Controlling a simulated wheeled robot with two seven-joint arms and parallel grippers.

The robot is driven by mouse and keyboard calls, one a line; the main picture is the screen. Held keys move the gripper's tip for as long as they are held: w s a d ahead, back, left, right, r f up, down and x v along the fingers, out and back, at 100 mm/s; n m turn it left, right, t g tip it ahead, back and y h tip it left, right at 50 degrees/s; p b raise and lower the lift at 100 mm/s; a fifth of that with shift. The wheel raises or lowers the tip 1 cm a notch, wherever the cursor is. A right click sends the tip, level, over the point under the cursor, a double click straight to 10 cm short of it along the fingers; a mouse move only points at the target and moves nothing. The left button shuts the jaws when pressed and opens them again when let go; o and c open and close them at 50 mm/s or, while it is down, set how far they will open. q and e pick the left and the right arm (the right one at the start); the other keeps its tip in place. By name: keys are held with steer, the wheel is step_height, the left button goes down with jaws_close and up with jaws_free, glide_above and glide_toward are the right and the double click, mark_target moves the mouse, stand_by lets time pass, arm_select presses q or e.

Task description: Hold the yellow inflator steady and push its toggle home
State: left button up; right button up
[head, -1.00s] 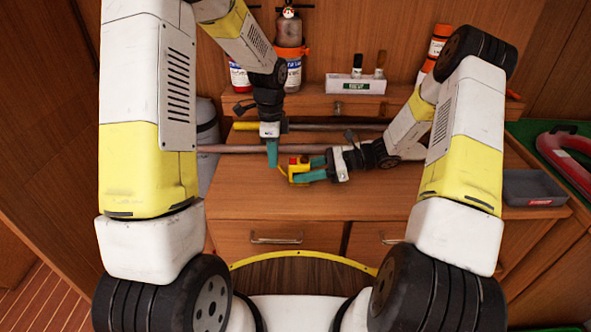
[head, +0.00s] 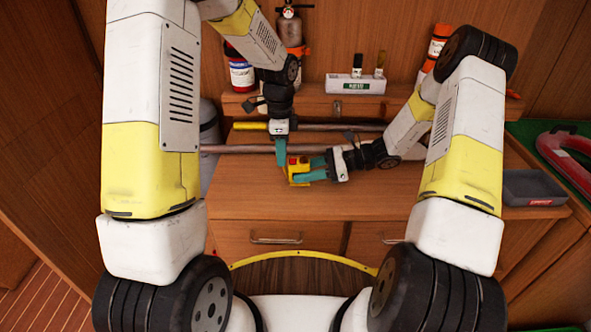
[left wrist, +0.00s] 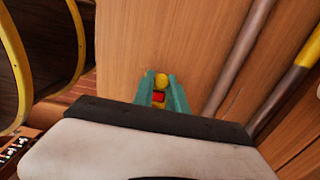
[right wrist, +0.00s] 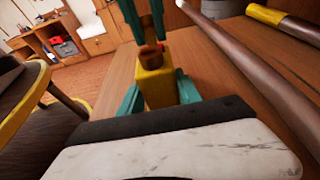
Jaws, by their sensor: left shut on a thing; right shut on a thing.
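The yellow inflator (head: 301,178) is held over the cabinet top, with a small red part (head: 293,161) that looks like its toggle. My right gripper (head: 310,176) is shut on the inflator's yellow body, which also shows between its fingers in the right wrist view (right wrist: 157,85). My left gripper (head: 284,168) comes from above with its teal fingers at the toggle end.
Two long poles, one with a yellow end (head: 250,126) and one brown (head: 240,149), lie behind the grippers. A white box (head: 354,86) and bottles stand on the back shelf. A grey tray (head: 533,187) is at right. The cabinet top in front is clear.

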arm_select(q)
steer(key=shift+d, duration=0.1)
steer(key=shift+d, duration=0.8)
arm_select(e)
steer(key=shift+a, duration=0.15)
arm_select(q)
steer(key=o, duration=0.7)
steer(key=shift+r, duration=0.15)
steer(key=shift+a+r, duration=0.2)
steer(key=shift+r, duration=2.2)
steer(key=shift+r, duration=0.1)
step_height(320, 180, up, 12)
